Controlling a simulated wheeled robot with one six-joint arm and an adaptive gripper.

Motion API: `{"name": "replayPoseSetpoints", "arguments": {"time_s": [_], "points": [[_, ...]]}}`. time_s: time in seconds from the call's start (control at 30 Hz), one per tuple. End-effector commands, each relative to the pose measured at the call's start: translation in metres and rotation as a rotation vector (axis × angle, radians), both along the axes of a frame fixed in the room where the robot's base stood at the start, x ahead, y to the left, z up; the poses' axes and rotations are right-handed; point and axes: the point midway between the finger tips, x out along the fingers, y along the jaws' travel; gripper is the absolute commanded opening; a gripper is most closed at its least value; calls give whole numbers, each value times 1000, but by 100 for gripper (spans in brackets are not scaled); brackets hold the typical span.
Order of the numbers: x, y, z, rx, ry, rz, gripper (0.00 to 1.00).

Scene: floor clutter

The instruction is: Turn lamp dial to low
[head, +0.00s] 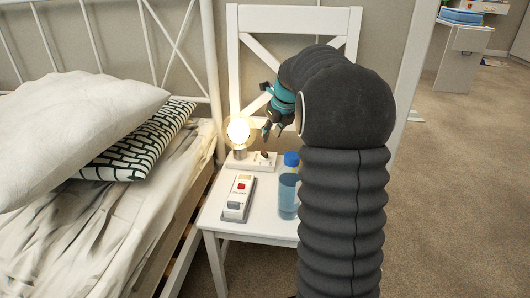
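The lamp is a lit round bulb (238,130) on a white base (238,163) standing on a white chair seat. A small dark dial (265,156) sits on the right part of the base. Its setting is too small to read. My gripper (271,134) is above the dial and to the right of the bulb, pointing down. Its two fingertips look apart with nothing between them. It appears clear of the dial. My dark arm covers the right part of the chair.
A white switch box (238,198) with a red button lies in front of the lamp. A blue-capped bottle (288,190) stands right of it, close to my arm. The chair back (292,14) rises behind. A bed with pillows (75,135) is on the left. Carpet (450,200) is open on the right.

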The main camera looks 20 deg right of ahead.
Motion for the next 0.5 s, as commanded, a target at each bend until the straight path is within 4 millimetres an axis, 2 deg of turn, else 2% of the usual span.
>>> {"name": "replayPoseSetpoints", "arguments": {"time_s": [0.03, 0.2, 0.5], "points": [[4, 2, -13, 1, 3, 2, 39], [16, 4, -41, 0, 2, 2, 39], [31, 6, -76, -1, 1, 3, 39]]}}
